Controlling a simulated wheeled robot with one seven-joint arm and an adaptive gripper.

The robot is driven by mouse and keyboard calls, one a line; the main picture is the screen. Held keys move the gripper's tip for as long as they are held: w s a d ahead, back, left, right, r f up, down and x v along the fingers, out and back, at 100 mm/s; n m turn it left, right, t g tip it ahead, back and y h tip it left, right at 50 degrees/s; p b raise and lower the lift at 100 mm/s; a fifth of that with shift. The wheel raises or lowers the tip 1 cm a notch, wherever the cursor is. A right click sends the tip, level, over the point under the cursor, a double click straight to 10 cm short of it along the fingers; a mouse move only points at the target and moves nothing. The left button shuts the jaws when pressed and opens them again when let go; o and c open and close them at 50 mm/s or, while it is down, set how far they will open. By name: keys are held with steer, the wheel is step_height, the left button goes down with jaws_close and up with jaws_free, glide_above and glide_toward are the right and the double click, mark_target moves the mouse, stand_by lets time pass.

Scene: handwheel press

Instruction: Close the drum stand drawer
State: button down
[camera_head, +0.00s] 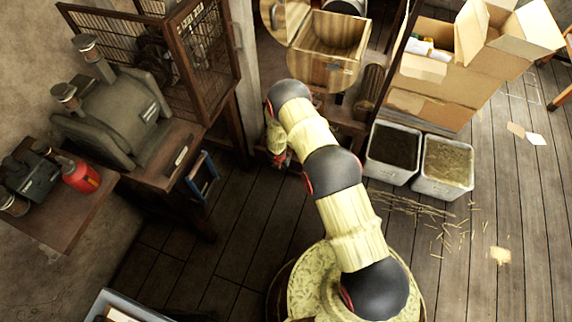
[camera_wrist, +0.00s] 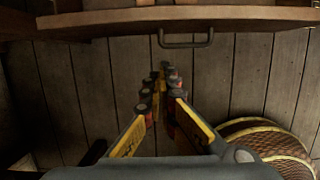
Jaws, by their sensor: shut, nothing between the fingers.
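Two grey bins (camera_head: 394,152) (camera_head: 444,168) stand right of my arm, with cardboard boxes (camera_head: 440,85) behind. A wire cage (camera_head: 195,50) and a bench machine (camera_head: 115,110) are on the left. A round woven object (camera_wrist: 268,138) is at the wrist view's lower right. Floor at right is mostly free.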

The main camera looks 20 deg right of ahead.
steer(key=w+d+f+b, duration=0.2)
steer(key=w+d+f, duration=0.1)
steer(key=w+f, duration=0.1)
steer(key=shift+w+f+b, duration=0.15)
steer(key=shift+f+b, duration=0.15)
steer(key=shift+f, duration=0.2)
steer(key=shift+d, duration=0.15)
